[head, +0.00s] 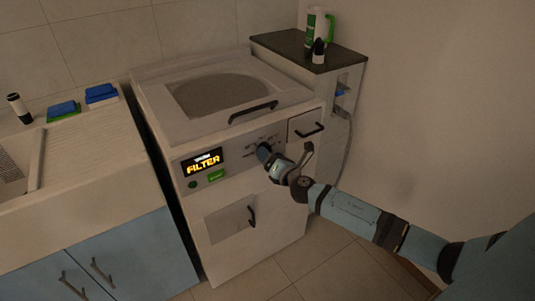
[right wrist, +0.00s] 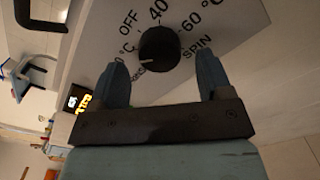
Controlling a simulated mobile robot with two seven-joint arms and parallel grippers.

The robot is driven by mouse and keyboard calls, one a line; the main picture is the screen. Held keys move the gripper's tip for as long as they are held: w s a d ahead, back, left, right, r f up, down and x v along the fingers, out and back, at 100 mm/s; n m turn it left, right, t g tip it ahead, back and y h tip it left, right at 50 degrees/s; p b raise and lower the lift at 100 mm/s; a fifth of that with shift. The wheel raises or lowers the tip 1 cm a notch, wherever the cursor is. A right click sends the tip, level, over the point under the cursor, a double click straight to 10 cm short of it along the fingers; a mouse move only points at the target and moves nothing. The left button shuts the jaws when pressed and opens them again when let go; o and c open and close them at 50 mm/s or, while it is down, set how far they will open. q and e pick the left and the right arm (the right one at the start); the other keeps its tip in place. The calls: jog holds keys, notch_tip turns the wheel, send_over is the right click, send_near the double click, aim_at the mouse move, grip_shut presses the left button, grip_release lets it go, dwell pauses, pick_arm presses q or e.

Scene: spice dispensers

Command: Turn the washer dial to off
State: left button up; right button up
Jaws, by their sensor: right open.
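The washer (head: 222,190) is a white top-loading machine with a lit display (head: 202,162) reading "FILTER". Its black round dial (right wrist: 159,48) shows clearly in the right wrist view, with labels OFF, 40, 60 °C and SPIN around it. Its white mark points to the lower left in that view, near a label partly hidden by a finger. The OFF label (right wrist: 128,22) is up and left of the dial. My right gripper (right wrist: 160,64) is open, its two blue fingers on either side of the dial; contact is not clear. In the head view my right gripper (head: 266,153) covers most of the dial.
A black lid handle (head: 253,112) and a drawer handle (head: 310,130) stick out near the dial. A green button (head: 216,175) sits left. A sink counter (head: 95,150) is at left, and a dark-topped shelf (head: 300,48) with bottles stands behind. Open floor lies right.

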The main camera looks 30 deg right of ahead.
jog(key=shift+w, duration=1)
jog(key=c, duration=0.9)
jog(key=shift+m, duration=0.3)
